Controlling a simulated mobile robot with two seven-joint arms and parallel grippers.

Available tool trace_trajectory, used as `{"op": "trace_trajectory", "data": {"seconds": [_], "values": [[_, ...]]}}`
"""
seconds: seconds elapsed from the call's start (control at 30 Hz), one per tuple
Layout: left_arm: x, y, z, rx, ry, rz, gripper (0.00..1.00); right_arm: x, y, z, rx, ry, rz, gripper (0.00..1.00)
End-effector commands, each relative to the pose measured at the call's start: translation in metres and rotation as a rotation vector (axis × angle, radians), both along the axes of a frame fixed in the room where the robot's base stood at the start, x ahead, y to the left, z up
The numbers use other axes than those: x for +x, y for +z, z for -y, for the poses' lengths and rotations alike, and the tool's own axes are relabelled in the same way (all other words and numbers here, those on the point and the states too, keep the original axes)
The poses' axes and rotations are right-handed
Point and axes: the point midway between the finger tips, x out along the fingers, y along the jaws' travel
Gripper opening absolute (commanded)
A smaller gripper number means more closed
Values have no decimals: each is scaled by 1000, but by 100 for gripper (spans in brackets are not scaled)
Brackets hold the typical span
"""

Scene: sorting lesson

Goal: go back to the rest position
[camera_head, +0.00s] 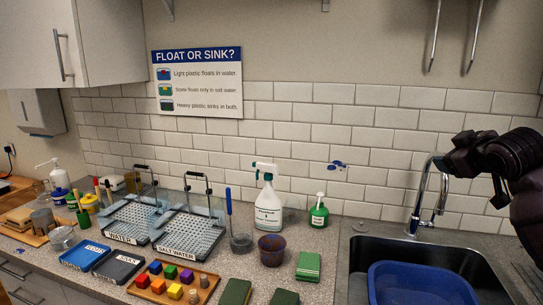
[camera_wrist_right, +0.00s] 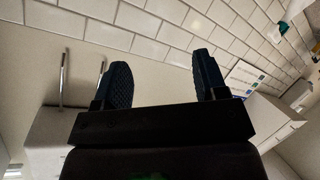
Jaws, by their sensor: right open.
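My right arm comes in at the right edge of the head view, raised above the sink (camera_head: 455,262) and beside the tap (camera_head: 424,205). In the right wrist view my right gripper (camera_wrist_right: 163,82) is open, with its two dark fingers wide apart and nothing between them. Past the fingers are the tiled wall and part of the cupboards, seen at a tilt. My left gripper is in neither view. The wooden tray (camera_head: 150,293) on the counter holds several coloured blocks.
Two wire baskets, labelled water (camera_head: 127,218) and salt water (camera_head: 187,232), stand left of a spray bottle (camera_head: 268,207). Blue (camera_head: 84,254) and dark (camera_head: 118,266) trays lie in front. A blue basin (camera_head: 420,285) sits in the sink. A cup (camera_head: 271,250) and green sponges (camera_head: 308,265) stand between.

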Motion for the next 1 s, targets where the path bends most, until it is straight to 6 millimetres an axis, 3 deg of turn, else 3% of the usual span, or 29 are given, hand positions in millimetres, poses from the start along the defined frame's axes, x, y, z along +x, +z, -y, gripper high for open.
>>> {"op": "trace_trajectory", "data": {"seconds": [0.03, 0.2, 0.37, 0.5, 0.6, 0.8, 1.0], "values": [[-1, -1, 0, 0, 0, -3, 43, -7, -35, -7, 13, -1, -49, 66], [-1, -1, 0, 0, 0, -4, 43, -40, -133, -29, 49, -17, -187, 66], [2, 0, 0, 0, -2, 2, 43, -87, -215, -51, 97, -44, -315, 66], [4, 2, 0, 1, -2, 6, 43, -138, -274, -70, 147, -79, -420, 66], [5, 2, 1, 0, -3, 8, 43, -177, -309, -84, 187, -112, -491, 66], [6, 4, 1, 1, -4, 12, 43, -260, -358, -109, 273, -197, -623, 66], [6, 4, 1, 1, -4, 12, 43, -326, -380, -128, 345, -286, -720, 66]]}}
